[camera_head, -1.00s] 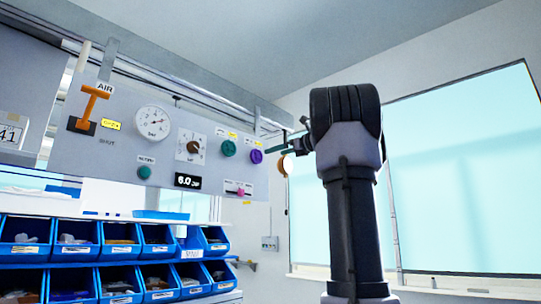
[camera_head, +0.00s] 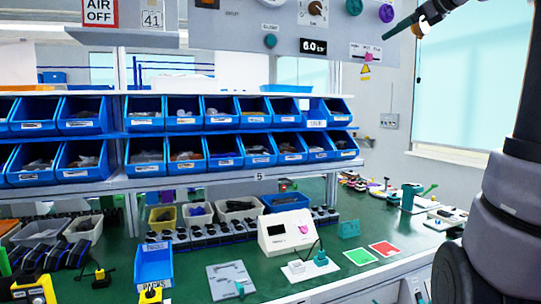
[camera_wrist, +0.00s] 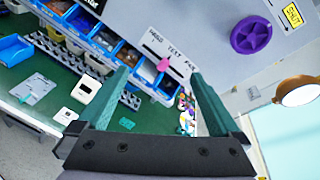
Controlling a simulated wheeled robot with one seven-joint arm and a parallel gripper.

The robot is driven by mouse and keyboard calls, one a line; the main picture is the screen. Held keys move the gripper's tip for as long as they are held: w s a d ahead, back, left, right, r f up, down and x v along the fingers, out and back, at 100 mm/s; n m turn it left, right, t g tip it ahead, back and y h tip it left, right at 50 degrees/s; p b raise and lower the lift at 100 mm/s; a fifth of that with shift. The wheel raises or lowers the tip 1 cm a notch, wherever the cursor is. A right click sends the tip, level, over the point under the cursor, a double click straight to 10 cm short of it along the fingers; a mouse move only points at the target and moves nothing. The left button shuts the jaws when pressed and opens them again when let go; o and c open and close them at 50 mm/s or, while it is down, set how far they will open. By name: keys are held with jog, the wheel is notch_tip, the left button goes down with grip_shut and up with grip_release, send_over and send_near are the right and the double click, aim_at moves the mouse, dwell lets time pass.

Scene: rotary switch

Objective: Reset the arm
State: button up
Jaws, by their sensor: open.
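My gripper (camera_head: 401,27) is at the upper right in the head view, in front of the right end of the grey control panel (camera_head: 230,38). In the wrist view my gripper (camera_wrist: 165,88) shows two green fingers spread apart with nothing between them. A pink selector knob (camera_wrist: 163,65) on the panel shows beyond the fingertips; it also shows in the head view (camera_head: 368,57). A purple knob (camera_wrist: 250,35) is to the upper right in the wrist view. A brown rotary switch (camera_head: 316,8) and a teal knob (camera_head: 270,41) are on the panel. My arm rises along the right edge.
Two rows of blue bins (camera_head: 190,147) stand on a shelf below the panel. The green workbench (camera_head: 330,283) holds a white device (camera_head: 287,232), a blue bin (camera_head: 154,268) and red and green cards. A round lamp (camera_wrist: 299,91) is right of my gripper.

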jog(key=s+a+f+n+g+h, duration=0.1)
jog(key=s+a+f+n+g, duration=0.1)
jog(key=s+a+f+n, duration=0.2)
jog(key=s+a+f+n+g+h, duration=0.1)
jog(key=s+a+f+n, duration=0.4)
jog(key=f, duration=1.2)
jog(key=s+a+f+n+g+h, duration=0.2)
jog(key=s+a+f+n+g, duration=0.1)
jog(key=s+f+n, duration=0.8)
jog(key=s+a, duration=0.1)
jog(key=s, duration=0.1)
jog(key=shift+s+a+n+g, duration=0.2)
jog(key=shift+s+n+g, duration=0.1)
jog(key=shift+s+g, duration=0.1)
jog(key=shift+w, duration=0.1)
